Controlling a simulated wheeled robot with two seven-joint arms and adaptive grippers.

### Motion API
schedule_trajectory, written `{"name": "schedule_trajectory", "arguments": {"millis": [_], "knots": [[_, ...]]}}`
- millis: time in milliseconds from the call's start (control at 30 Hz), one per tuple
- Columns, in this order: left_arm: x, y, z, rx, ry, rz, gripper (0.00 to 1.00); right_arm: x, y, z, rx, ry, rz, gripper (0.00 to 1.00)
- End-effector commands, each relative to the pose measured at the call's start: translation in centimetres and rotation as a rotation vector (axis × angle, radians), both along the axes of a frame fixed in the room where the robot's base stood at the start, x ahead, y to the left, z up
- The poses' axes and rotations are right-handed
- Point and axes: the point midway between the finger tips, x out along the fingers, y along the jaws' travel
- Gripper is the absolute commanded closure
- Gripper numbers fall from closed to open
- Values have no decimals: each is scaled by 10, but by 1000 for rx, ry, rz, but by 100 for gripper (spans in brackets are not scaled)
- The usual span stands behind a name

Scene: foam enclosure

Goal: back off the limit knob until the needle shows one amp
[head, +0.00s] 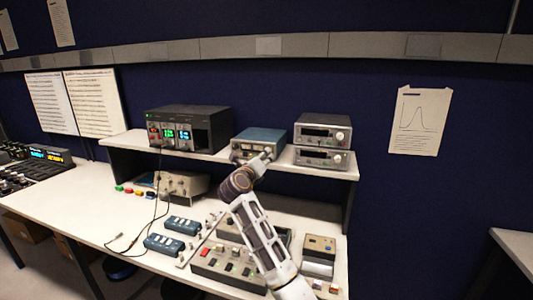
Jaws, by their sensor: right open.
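A blue instrument box (262,134) stands on the raised shelf, and my right gripper (263,157) is in front of its face. The gripper is open and covers part of that face, mostly its lower right. I cannot tell whether the fingers touch it or are around a knob. The limit knob and the needle are too small or hidden to make out. My left gripper is not in view.
A black power supply (190,122) with lit displays stands left on the shelf (219,156). Two stacked grey instruments (322,133) stand right. Below my arm are a button panel (228,268) and blue boxes (164,244). Cables hang at the left.

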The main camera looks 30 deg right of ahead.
Motion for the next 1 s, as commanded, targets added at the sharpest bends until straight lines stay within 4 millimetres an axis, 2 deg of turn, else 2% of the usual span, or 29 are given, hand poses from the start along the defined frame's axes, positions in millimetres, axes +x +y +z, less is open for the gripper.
{"name": "schedule_trajectory", "arguments": {"millis": [200,400,900,1000], "knots": [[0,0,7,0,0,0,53,17,-22,2,-2,1,-2,56],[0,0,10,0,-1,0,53,28,-35,1,-2,1,1,56],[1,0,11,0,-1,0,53,33,-41,0,0,0,1,56],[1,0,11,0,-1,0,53,33,-41,0,0,0,1,69]]}}
